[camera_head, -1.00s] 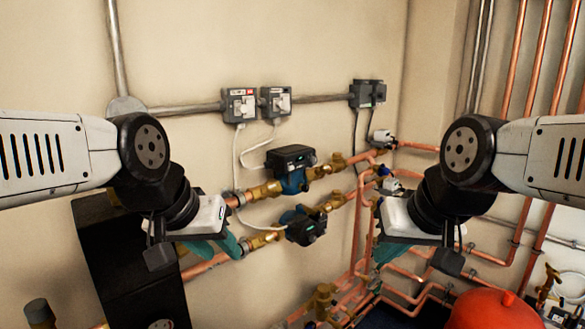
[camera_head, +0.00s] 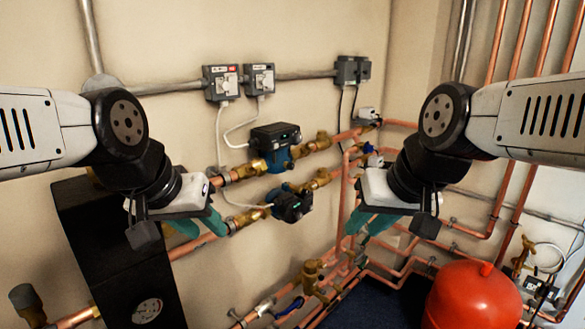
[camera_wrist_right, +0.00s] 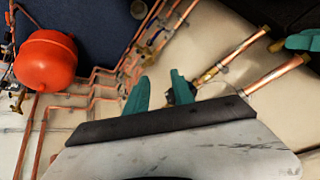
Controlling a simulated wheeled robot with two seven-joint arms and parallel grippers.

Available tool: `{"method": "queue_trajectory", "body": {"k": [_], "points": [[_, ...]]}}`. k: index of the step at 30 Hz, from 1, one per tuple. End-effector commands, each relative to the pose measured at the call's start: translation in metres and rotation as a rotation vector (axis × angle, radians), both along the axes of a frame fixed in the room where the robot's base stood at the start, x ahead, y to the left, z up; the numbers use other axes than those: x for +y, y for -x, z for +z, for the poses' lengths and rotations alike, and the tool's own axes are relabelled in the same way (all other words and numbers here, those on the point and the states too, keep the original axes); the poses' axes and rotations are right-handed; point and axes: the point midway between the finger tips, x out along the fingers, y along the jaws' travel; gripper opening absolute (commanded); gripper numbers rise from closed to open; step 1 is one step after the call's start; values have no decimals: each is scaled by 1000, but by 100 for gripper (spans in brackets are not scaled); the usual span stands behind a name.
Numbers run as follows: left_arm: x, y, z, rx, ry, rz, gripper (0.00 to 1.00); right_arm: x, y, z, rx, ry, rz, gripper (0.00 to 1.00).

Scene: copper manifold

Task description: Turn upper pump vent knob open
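The upper pump (camera_head: 275,147) has a black head on a blue body and sits in the upper copper pipe on the wall. The lower pump (camera_head: 290,203) is just below it. The upper pump's vent knob is too small to make out. My left gripper (camera_head: 200,226), with teal fingers, is open and empty, below and left of the pumps. My right gripper (camera_head: 367,228) is open and empty, to the right of the lower pump. In the right wrist view its two fingers (camera_wrist_right: 160,90) are spread apart. Neither gripper touches a pump.
Grey electrical boxes (camera_head: 240,80) sit on the wall above the pumps. A black unit with a gauge (camera_head: 147,310) stands at lower left. A red vessel (camera_head: 470,295) is at lower right. Copper pipes and brass valves (camera_head: 313,275) run low in front and along the right wall.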

Motion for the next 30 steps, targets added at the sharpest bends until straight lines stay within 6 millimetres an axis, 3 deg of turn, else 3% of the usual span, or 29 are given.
{"method": "queue_trajectory", "body": {"k": [5, 8, 11, 15, 21, 24, 30], "points": [[0, 0, 0, 0, 0, 0, 36, 27, -28, -4, 136, -139, 88, 43], [0, 0, 0, 0, 0, 0, 36, 48, -56, -3, 196, -273, 157, 43], [0, 0, 0, 0, 0, 0, 36, 64, -92, 0, 214, -418, 217, 43], [0, 0, 0, 0, 0, 0, 36, 75, -154, 3, 165, -626, 272, 43], [0, 0, 0, 0, 0, 0, 36, 63, -243, -3, -9, -846, 282, 43], [0, 0, 0, 0, 0, 0, 36, 53, -273, -8, -90, -899, 272, 43], [0, 0, 0, 0, 0, 0, 36, 47, -296, -12, -160, -932, 261, 43]]}}
